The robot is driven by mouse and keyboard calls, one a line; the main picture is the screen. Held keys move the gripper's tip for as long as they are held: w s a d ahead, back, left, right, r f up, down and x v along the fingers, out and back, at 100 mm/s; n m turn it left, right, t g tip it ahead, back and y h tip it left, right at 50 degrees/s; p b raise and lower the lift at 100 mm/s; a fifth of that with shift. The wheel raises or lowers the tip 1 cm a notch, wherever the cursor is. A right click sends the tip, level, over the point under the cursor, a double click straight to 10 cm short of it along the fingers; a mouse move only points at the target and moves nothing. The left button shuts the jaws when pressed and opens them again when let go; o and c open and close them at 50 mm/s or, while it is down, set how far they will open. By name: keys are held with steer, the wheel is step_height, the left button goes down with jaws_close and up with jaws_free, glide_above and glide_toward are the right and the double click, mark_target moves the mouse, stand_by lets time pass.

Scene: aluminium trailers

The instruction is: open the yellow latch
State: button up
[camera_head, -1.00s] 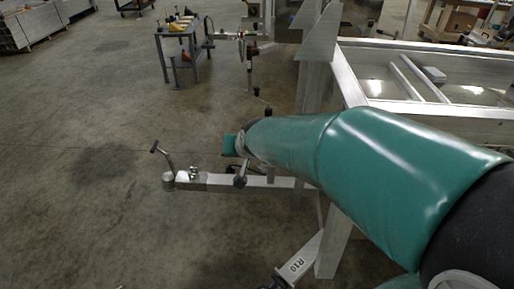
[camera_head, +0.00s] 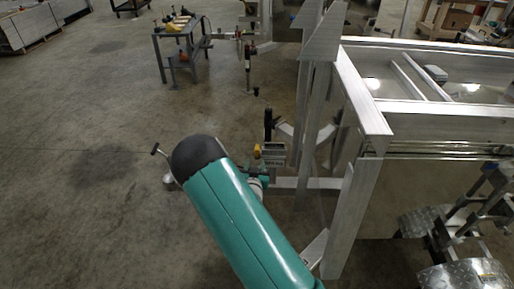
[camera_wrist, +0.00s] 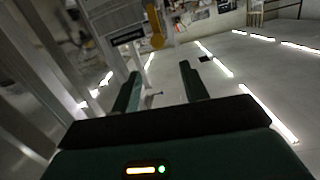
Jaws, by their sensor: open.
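The yellow latch (camera_wrist: 155,28) is in the upper middle of the wrist view, a yellow bar with a rounded knob at its lower end. It stands beside a grey metal post and a dark plate. My gripper (camera_wrist: 161,88) is open, with its two teal fingers apart and nothing between them. The latch appears beyond the fingertips, apart from them. In the head view the latch is a small yellow spot (camera_head: 257,150) on a grey bracket, just right of my arm. My arm hides most of the gripper there.
An aluminium trailer frame (camera_head: 364,100) with upright posts stands to the right of my arm. A trailer hitch (camera_head: 169,182) shows partly behind my arm at left. A workbench (camera_head: 178,45) with tools stands at the back. The concrete floor at left is clear.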

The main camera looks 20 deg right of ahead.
mark_target(257, 147)
steer(key=shift+n+t, duration=0.6)
steer(key=shift+t, duration=0.3)
steer(key=x, duration=0.4)
steer(key=f+x, duration=0.1)
steer(key=x, duration=0.4)
steer(key=f+x, duration=0.1)
steer(key=x, duration=0.3)
steer(key=shift+w+d+f, duration=0.1)
steer(key=shift+d+f, duration=0.1)
steer(key=shift+f, duration=0.05)
jaws_close()
